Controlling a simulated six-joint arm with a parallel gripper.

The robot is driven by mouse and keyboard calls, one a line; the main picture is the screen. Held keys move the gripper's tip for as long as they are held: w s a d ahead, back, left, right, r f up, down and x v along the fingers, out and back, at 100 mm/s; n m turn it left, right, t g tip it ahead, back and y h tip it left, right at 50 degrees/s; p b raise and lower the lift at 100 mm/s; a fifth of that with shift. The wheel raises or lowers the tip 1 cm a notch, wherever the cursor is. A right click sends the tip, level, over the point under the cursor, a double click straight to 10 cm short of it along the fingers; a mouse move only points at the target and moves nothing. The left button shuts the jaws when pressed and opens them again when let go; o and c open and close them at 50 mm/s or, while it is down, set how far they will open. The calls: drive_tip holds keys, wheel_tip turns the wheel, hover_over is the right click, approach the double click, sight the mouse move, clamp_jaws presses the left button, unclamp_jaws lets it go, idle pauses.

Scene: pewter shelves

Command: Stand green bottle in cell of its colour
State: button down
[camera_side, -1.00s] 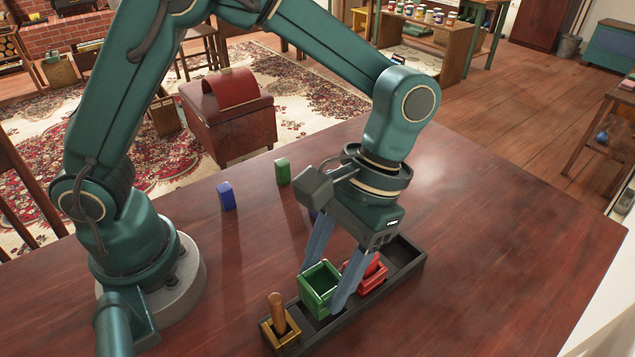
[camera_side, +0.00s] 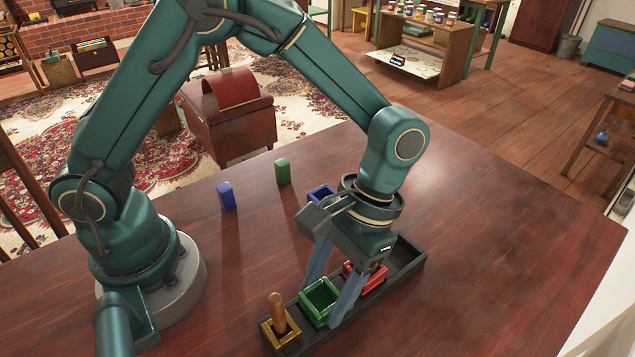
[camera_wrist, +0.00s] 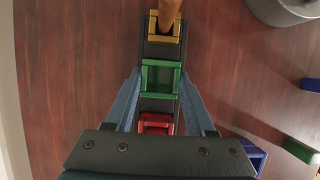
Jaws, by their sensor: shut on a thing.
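My gripper (camera_side: 322,302) points down over the dark tray and is shut on an open-topped green cell (camera_side: 310,311). One finger is on each side of it. The wrist view shows the green cell (camera_wrist: 160,92) between the fingertips (camera_wrist: 160,76), in line with the tray, and it looks empty. It sits low in the tray (camera_side: 411,262); whether it touches the floor is hidden. No clear bottle shape shows; a green upright block (camera_side: 283,172) stands apart on the table behind the gripper, and in the wrist view it is at lower right (camera_wrist: 301,151).
A yellow cell (camera_side: 282,334) holding a brown peg (camera_side: 277,312) is at the tray's near end. A red cell (camera_side: 374,284) is beyond the green one. A blue cell (camera_side: 321,193) and blue block (camera_side: 227,196) stand on the table. The table's right side is clear.

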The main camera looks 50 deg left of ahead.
drive_tip(key=shift+c, duration=1.2)
unclamp_jaws()
drive_tip(key=shift+s+f, duration=0.1)
drive_tip(key=shift+f, duration=0.45)
drive_tip(key=shift+r, duration=0.3)
drive_tip(key=v, duration=1.1)
drive_tip(key=a+r+t+h, duration=0.1)
drive_tip(key=a+r+t, duration=0.3)
drive_tip(key=a+r, duration=0.25)
drive_tip(key=s+a+f+t+y, duration=0.1)
drive_tip(key=s+a+f+t, duration=0.2)
drive_tip(key=s+a+t, duration=0.3)
drive_tip(key=shift+a+f, duration=0.15)
drive_tip(key=shift+a, duration=0.6)
